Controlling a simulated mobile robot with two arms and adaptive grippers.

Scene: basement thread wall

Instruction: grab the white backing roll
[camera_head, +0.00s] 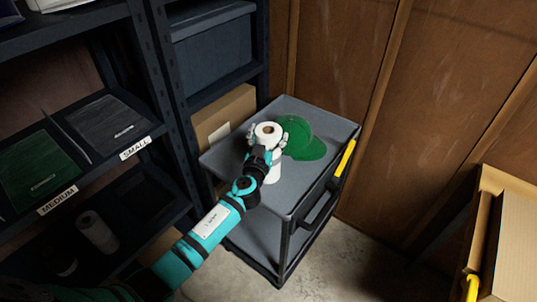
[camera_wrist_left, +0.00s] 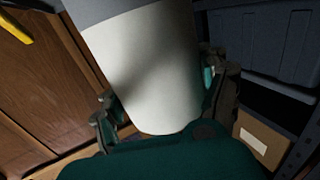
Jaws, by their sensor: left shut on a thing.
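The white backing roll (camera_head: 268,129) is upright at the grey cart, with its brown core hole facing up. My left gripper (camera_head: 264,138) is shut on it, with fingers on both sides near its upper end. A white part also shows below the gripper, above the cart top. In the left wrist view the roll (camera_wrist_left: 145,70) fills the middle between the fingers of the left gripper (camera_wrist_left: 160,110). I cannot tell whether its base touches the cart. My right gripper is not in view.
The grey cart (camera_head: 335,129) has a yellow handle strip on its right side. Flat green round pieces (camera_head: 306,146) lie behind the roll. Bare floor (camera_head: 350,262) lies right of the cart.

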